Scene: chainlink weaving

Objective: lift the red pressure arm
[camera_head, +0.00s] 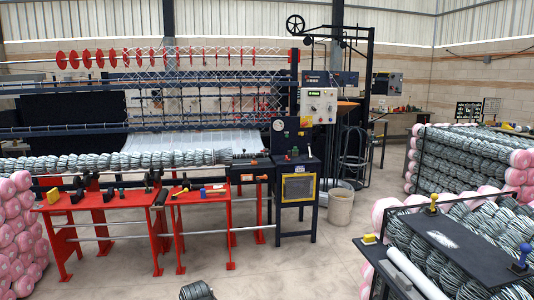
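The weaving machine (295,172) stands at the centre, with a dark blue cabinet and a yellow-framed panel on its front. A small red part (305,122) shows at the top of the cabinet, beside a green plate. I cannot tell whether this is the red pressure arm; no part is clearly recognisable as that arm at this size.
Red work tables (105,200) with small tools stand at the left front. A grey bin (340,207) stands right of the cabinet. Wire coils (470,165) are stacked at the right. The centre floor (285,270) is mostly clear.

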